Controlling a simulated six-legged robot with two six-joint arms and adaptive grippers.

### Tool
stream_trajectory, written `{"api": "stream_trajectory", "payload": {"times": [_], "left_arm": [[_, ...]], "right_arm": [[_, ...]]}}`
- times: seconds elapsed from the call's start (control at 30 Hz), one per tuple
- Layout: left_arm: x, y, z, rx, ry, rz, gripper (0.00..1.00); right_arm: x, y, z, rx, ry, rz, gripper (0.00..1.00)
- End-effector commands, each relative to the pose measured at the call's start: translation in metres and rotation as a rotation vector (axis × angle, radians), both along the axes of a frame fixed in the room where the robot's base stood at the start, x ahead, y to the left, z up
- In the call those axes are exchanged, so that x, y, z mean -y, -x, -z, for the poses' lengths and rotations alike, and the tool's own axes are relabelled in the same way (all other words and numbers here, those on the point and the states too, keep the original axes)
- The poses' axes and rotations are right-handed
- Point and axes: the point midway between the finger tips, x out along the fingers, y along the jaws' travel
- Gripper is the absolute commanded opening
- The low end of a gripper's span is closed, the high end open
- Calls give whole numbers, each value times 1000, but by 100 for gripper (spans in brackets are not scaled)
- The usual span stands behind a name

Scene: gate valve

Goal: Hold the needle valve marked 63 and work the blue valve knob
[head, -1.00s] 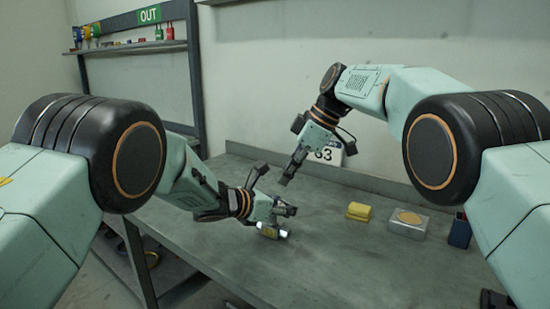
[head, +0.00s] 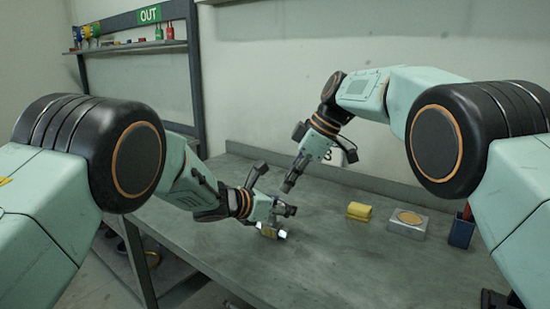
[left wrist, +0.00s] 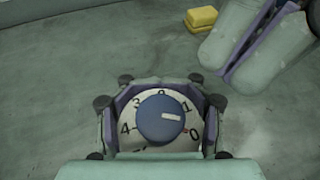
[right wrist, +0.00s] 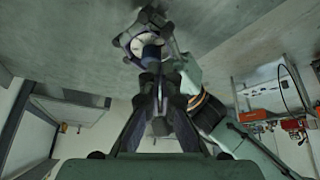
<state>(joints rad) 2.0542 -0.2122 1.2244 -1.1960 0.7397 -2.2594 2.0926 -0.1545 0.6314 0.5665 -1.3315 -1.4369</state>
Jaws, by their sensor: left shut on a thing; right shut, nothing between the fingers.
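The needle valve (head: 270,231) is at the middle of the bench, held in my left gripper (head: 288,209). In the left wrist view, that gripper's fingers (left wrist: 160,120) close around the round white numbered dial (left wrist: 150,97). The blue valve knob (left wrist: 159,120) stands on the dial, its white mark pointing right, between 1 and 0. My right gripper (head: 287,187) is shut and empty, its tips above and apart from the valve in the head view. In the right wrist view its fingers (right wrist: 158,82) point at the blue knob (right wrist: 151,53); I cannot tell whether they touch it.
A yellow block (head: 359,211), a grey box with a tan disc (head: 408,226) and a dark blue bin (head: 461,232) stand on the bench (head: 350,260) to the right. A number sign (head: 346,150) is partly hidden behind my right arm. A rack (head: 135,50) stands back left.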

Motion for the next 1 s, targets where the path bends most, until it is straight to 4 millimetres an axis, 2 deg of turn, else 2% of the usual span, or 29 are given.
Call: {"api": "stream_trajectory", "payload": {"times": [0.1,0.33,1.0], "left_arm": [[0,-1,-2,3,1,-1,0],[0,-1,-2,3,1,-1,0],[0,-1,-2,3,1,-1,0]], "right_arm": [[0,0,15,-2,0,-1,0],[0,-1,31,-1,-1,-1,0],[-2,-2,34,-1,0,0,0]]}}
